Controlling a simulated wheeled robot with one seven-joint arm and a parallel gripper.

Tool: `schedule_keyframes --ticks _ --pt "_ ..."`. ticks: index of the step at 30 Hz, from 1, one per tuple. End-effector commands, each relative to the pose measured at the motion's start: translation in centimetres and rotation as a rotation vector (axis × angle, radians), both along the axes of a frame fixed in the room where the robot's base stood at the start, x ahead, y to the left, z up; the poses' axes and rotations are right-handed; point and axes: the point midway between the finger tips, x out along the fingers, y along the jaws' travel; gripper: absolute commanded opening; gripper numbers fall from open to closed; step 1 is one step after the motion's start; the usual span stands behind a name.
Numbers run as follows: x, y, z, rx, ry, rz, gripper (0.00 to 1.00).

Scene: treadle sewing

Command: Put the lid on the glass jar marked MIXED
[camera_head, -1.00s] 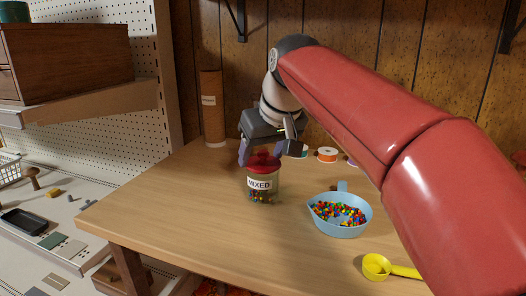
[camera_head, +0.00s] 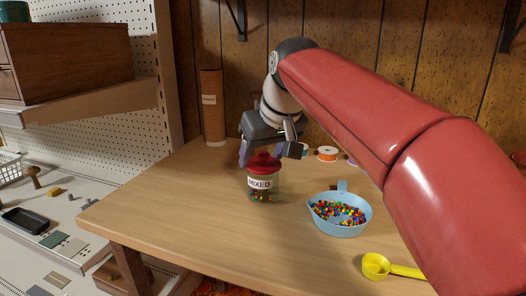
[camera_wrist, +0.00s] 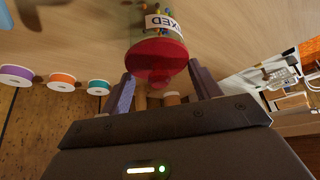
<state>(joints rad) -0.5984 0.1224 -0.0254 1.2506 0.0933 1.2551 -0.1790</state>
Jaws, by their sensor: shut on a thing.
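The glass jar marked MIXED (camera_head: 260,190) stands upright on the table, with coloured beads in its bottom. Its label also shows in the wrist view (camera_wrist: 163,24). The red lid (camera_head: 264,170), with a knob on top, is over the jar's mouth; it also shows in the wrist view (camera_wrist: 157,57). It looks level and in line with the jar; I cannot tell whether it is fully seated. My gripper (camera_head: 264,157) is above the jar, pointing down, shut on the lid. In the wrist view its fingers (camera_wrist: 163,88) stand on both sides of the lid's knob.
A blue scoop-shaped bowl (camera_head: 324,225) of coloured beads stands right of the jar. A yellow scoop (camera_head: 376,266) lies at the front right. Thread spools (camera_head: 327,154) and a tall brown cylinder (camera_head: 212,108) stand at the back. The table left of the jar is clear.

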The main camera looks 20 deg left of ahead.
Motion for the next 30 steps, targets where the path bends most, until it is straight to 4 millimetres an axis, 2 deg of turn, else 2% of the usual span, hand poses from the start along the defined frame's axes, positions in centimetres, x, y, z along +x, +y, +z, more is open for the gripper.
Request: schedule_keyframes --ticks 10,11,16,22,25,30 --pt "-0.01 0.01 0.0 0.0 0.0 0.001 0.41" --pt "-0.01 0.01 0.0 0.0 0.0 0.001 0.65" --pt "-0.02 0.02 0.0 0.0 0.0 0.001 0.87" --pt "-0.02 0.02 0.0 0.0 0.0 0.001 0.88" --pt "-0.02 0.02 -0.01 0.0 0.0 0.001 1.0" --pt "-0.02 0.02 -0.01 0.0 0.0 0.001 1.0"
